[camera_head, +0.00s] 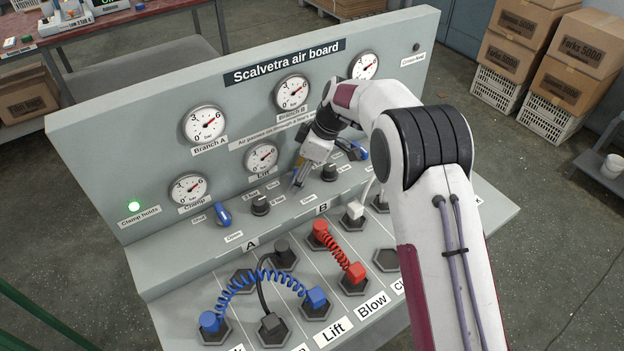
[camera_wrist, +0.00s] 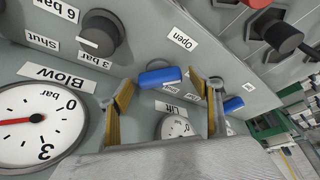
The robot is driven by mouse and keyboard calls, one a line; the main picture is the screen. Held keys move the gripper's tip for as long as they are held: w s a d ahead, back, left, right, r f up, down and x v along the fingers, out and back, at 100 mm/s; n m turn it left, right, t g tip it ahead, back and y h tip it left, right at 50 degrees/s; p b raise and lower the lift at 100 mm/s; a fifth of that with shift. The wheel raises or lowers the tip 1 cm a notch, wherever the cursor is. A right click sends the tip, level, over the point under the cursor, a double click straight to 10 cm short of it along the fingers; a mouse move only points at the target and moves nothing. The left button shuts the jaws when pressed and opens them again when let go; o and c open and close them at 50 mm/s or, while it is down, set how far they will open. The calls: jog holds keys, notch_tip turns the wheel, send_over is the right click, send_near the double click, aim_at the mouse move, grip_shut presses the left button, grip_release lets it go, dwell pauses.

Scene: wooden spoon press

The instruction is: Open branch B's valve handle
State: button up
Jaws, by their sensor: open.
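The grey air board (camera_head: 90,150) carries gauges and valve handles above the letters A and B. My gripper (camera_head: 297,185) is low in front of the ledge at branch B and covers that branch's handle in the head view. In the wrist view, a blue valve handle (camera_wrist: 158,77) lies between my open fingers (camera_wrist: 168,98), near an "Open" label (camera_wrist: 183,38). Its long side runs across the gap. I cannot tell whether either finger touches it. The branch B gauge (camera_head: 291,92) reads above zero.
A black knob (camera_head: 329,172) stands just right of my gripper, another black knob (camera_head: 260,205) to its left. Other blue handles are at far left (camera_head: 223,213) and right (camera_head: 360,152). Hoses, including a red coil (camera_head: 338,248), fill the lower panel.

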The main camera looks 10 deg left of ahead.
jog(key=shift+m, duration=0.4)
jog(key=shift+s+m+t, duration=0.1)
jog(key=shift+m+t, duration=0.8)
jog(key=shift+m, duration=0.9)
jog(key=shift+a+m+t+h, duration=0.1)
jog(key=shift+m+t+h, duration=0.2)
jog(key=shift+m, duration=0.6)
jog(key=shift+s+m+t+h, duration=0.1)
jog(key=shift+m+t+h, duration=0.2)
jog(key=shift+m, duration=1)
jog(key=v, duration=0.8)
jog(key=shift+m+g+h, duration=0.3)
jog(key=shift+m+g, duration=0.1)
jog(key=shift+m, duration=0.2)
jog(key=s+d+f, duration=0.1)
jog(key=s+f, duration=0.1)
jog(key=s, duration=0.1)
jog(key=shift+s+d+f, duration=0.15)
jog(key=shift+d+f, duration=0.15)
jog(key=shift+d, duration=0.1)
jog(key=s+d+r+m, duration=0.1)
jog(key=s+d+r, duration=0.3)
jog(key=s+d, duration=0.3)
jog(key=s+d+r+m+h, duration=0.1)
jog(key=s+d+r+m, duration=0.1)
jog(key=s+d+r, duration=0.2)
jog(key=shift+s+d+g, duration=0.4)
jog(key=shift+s+d, duration=1.05)
jog(key=shift+d, duration=0.6)
